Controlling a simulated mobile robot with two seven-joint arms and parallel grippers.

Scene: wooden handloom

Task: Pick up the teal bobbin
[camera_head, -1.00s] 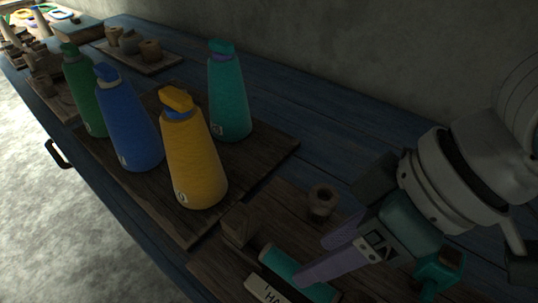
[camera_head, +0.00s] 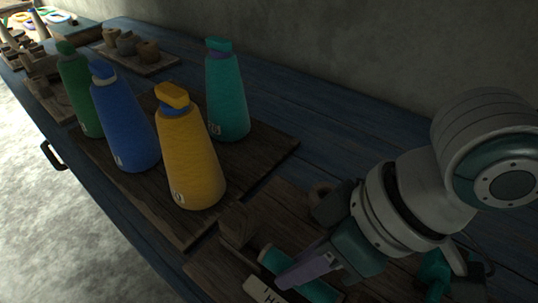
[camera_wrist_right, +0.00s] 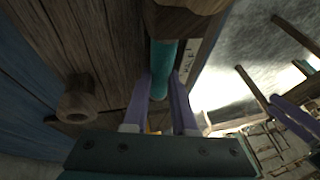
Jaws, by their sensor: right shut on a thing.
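The teal bobbin (camera_head: 272,257) lies on the wooden board at the bottom of the head view, with a wooden end. In the right wrist view the teal bobbin (camera_wrist_right: 163,58) runs between the purple fingers. My right gripper (camera_head: 287,277) is shut on it, its fingers across the bobbin's middle. The fingers (camera_wrist_right: 162,82) also show in the wrist view, one on each side of the teal shaft. The bobbin still appears to be at the board. At the right of the wrist view are purple fingers (camera_wrist_right: 296,117) that look like my left gripper; their opening is unclear.
A yellow cone (camera_head: 193,155), a blue cone (camera_head: 126,125), a green cone (camera_head: 80,95) and a large teal cone (camera_head: 227,100) stand on a board to the left. A pale lettered label (camera_head: 264,290) lies beside the bobbin. A wooden spool (camera_wrist_right: 76,100) stands nearby.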

